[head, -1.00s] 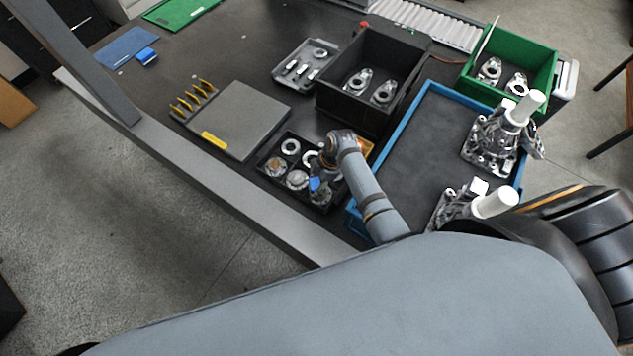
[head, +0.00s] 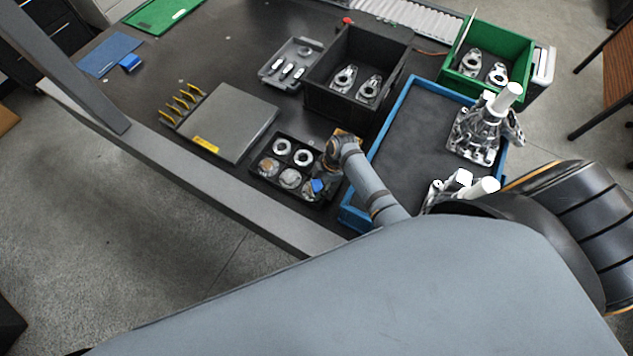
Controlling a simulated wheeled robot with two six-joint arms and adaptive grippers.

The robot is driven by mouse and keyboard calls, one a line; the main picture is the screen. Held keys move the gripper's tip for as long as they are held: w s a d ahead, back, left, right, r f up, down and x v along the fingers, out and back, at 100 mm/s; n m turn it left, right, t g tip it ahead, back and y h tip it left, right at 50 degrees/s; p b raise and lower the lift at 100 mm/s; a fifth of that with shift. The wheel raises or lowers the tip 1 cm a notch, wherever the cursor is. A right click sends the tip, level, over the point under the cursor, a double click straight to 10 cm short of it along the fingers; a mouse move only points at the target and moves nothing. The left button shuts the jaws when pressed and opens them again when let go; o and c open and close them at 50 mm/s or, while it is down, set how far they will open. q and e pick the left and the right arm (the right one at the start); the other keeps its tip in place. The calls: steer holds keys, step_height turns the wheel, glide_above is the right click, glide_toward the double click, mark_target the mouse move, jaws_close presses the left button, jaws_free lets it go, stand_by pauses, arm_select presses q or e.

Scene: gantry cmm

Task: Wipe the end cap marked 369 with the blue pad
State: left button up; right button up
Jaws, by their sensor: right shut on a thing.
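A black divided tray (head: 256,173) holds several round end caps, among them two pale rings in the back row (head: 281,146) (head: 303,157) and two caps in the front row (head: 268,167) (head: 290,178). Their markings are too small to read, so I cannot tell which is 369. My right gripper (head: 322,179) is shut on a blue pad (head: 318,186) at the tray's right front corner. The pad hides most of what lies under it; I cannot tell if it touches a cap. My left gripper is not in view.
A grey plate (head: 238,120) lies left of the tray, beside yellow-tipped pegs (head: 182,101). A black bin (head: 345,107) stands behind, a blue-rimmed tray (head: 392,118) with castings to the right.

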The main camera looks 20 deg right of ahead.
steer(key=shift+w+a+b, duration=0.45)
steer(key=shift+w+a, duration=0.8)
steer(key=shift+r, duration=0.15)
steer(key=shift+r+p, duration=0.3)
steer(key=shift+p, duration=0.05)
step_height(320, 180, up, 5)
steer(key=p, duration=0.5)
steer(key=shift+r, duration=0.15)
steer(key=shift+p, duration=0.35)
step_height(320, 180, up, 3)
steer(key=p, duration=0.3)
